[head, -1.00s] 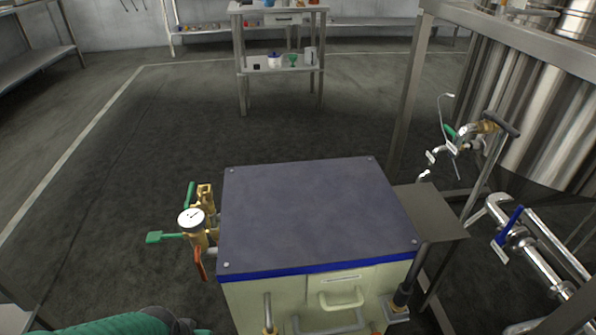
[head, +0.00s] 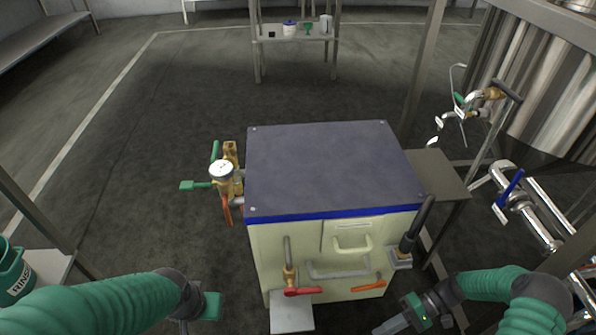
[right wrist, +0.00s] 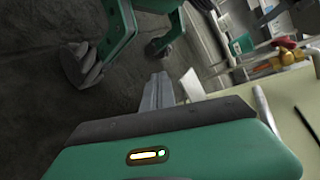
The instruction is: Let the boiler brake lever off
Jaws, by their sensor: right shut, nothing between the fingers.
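The boiler (head: 335,168) is a cream box with a dark grey top and a blue rim. A black-gripped lever (head: 417,224), likely the brake lever, stands on a grey bracket at its front right corner and leans up and right. My right gripper (head: 384,327) is below and in front of that lever, apart from it. Its fingers are shut and empty in the right wrist view (right wrist: 158,92). My left gripper (head: 186,326) is at the bottom edge, left of the boiler; its fingertips are cut off.
A red valve handle (head: 303,291) and an orange handle (head: 369,286) sit low on the boiler front. A gauge (head: 221,170) with brass valves is on its left side. A steel tank (head: 545,110) with pipes stands at right.

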